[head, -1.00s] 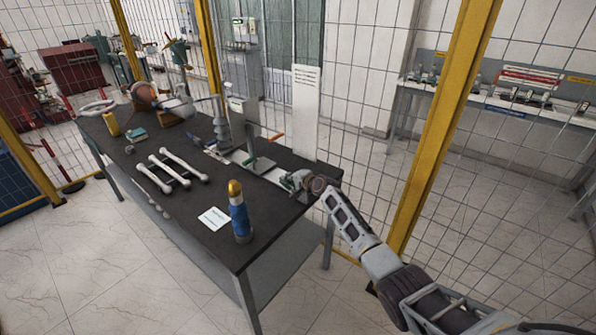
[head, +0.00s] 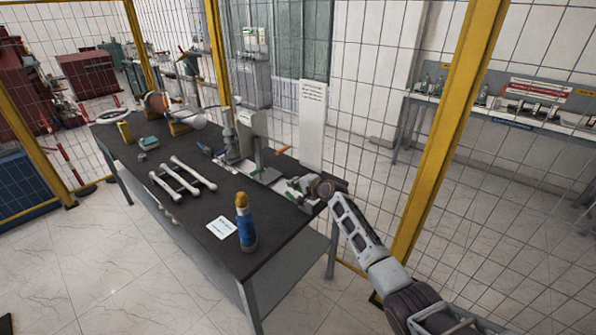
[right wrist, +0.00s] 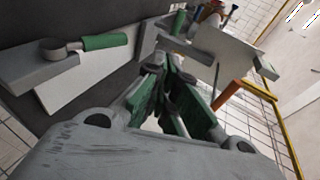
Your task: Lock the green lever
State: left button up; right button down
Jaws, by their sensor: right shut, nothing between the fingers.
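In the right wrist view a green-handled lever (right wrist: 105,41) lies along a grey base at the upper left, its ringed end to the left. A second, short green handle (right wrist: 178,20) stands upright near a pale plate at the top; I cannot tell which one the task means. My right gripper (head: 292,184) is at the right edge of the table by the grey stand (head: 252,130). It also shows in the right wrist view (right wrist: 160,85), its green-sided fingers shut and empty, apart from the left green handle. My left gripper is out of view.
An orange lever (head: 283,150) sticks out by the stand and shows close right of my fingers in the right wrist view (right wrist: 232,92). The dark table (head: 180,215) also holds a blue bottle (head: 246,228), a white card and white rods. A mesh fence stands behind.

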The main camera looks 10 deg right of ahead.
jog(key=s+r, duration=0.3)
jog(key=r, duration=0.4)
jog(key=shift+d, duration=0.25)
jog(key=shift+s, duration=0.1)
dwell(0.4)
